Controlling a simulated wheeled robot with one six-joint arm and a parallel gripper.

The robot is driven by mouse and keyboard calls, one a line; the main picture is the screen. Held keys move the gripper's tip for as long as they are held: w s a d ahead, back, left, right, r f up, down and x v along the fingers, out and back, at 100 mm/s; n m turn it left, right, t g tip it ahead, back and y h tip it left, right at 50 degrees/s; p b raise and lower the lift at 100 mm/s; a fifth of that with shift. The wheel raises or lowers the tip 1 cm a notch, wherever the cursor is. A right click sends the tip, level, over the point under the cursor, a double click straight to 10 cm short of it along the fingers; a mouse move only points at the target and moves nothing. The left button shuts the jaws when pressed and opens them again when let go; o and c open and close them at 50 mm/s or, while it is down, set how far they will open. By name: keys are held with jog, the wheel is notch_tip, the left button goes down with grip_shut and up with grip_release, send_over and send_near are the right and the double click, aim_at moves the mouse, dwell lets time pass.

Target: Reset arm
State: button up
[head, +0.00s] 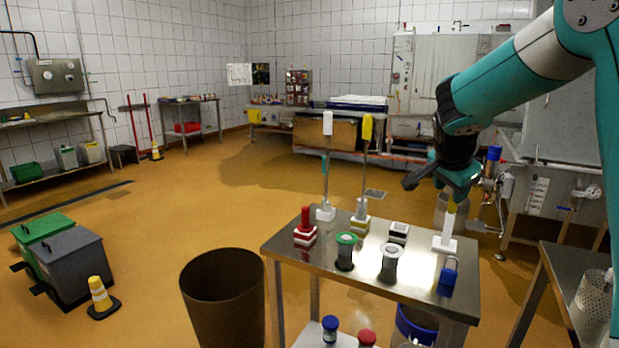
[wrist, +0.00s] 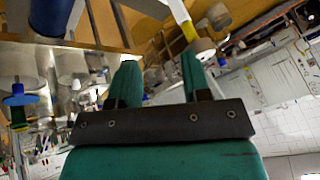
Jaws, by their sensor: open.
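My teal arm reaches in from the right in the head view. My gripper (head: 434,187) hangs above the back right part of a steel table (head: 335,272), over a white-based brush (head: 445,240) with a yellow part. In the wrist view the two teal fingers of my gripper (wrist: 161,80) stand apart. No object shows between them, only the background. The wrist view is strongly tilted.
The table holds a red stamp-like item (head: 305,226), a green-topped container (head: 345,252), a grey container (head: 390,262), a blue padlock-shaped item (head: 447,278) and two upright long-handled brushes. A brown bin (head: 222,300) stands left of it.

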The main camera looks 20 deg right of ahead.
jog(key=s+a+r+n+y+p, duration=0.1)
jog(key=s+a+n+y, duration=0.1)
jog(key=a+n, duration=0.35)
jog(key=s+a+r+n+y, duration=0.1)
jog(key=s+a+n+y, duration=0.1)
jog(key=a, duration=0.7)
jog(key=s+a+r+n+g+y+p, duration=0.1)
jog(key=s+a+n+g+y+p, duration=0.2)
jog(key=s+a+n, duration=1.3)
jog(key=s+a+y, duration=0.2)
jog(key=s+a, duration=0.1)
jog(key=s, duration=0.5)
jog(key=shift+a+r+g, duration=0.2)
jog(key=shift+a+g, duration=0.1)
jog(key=shift+g, duration=0.1)
